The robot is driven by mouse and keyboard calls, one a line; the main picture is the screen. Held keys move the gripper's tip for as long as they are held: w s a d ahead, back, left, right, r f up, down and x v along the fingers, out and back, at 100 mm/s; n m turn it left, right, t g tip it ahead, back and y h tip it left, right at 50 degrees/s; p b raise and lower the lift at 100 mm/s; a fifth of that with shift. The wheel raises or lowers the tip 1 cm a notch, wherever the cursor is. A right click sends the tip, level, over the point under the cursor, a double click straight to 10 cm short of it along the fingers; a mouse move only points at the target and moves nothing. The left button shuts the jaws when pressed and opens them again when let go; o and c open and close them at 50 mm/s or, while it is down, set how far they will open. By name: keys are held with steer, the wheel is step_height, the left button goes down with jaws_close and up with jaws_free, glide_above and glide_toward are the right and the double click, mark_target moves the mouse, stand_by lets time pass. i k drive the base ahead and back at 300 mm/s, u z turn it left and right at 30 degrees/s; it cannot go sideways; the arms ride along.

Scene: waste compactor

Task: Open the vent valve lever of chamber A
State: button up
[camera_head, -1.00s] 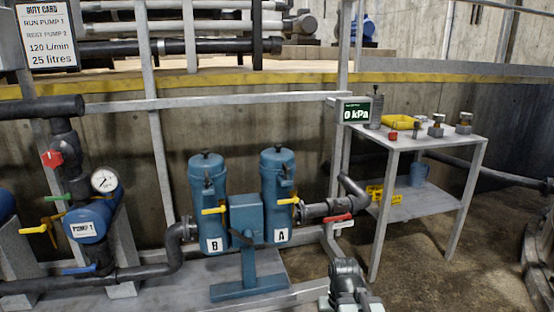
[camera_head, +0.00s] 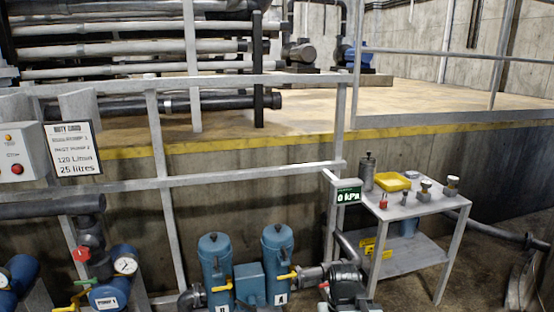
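Chamber A (camera_head: 278,250) is the right one of two upright blue cylinders at the lower middle, with its label A cut close to the bottom edge. A yellow lever (camera_head: 287,276) sticks out at its side, and a small dark fitting (camera_head: 277,229) sits on its top. I cannot tell which of these is the vent valve lever. Chamber B (camera_head: 214,258) stands to the left with a similar yellow lever (camera_head: 222,287).
A blue box (camera_head: 249,283) joins the chambers. A "0 kPa" display (camera_head: 347,196) hangs by a grey table (camera_head: 410,207) holding small fittings and a yellow tray (camera_head: 393,181). Railings run behind the chambers. Pump 1 (camera_head: 108,296) with its gauge stands left.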

mark_target(293, 275)
steer(key=z, duration=1.25)
steer(key=k, duration=0.7)
steer(key=u, duration=1.25)
steer(key=i, duration=0.5)
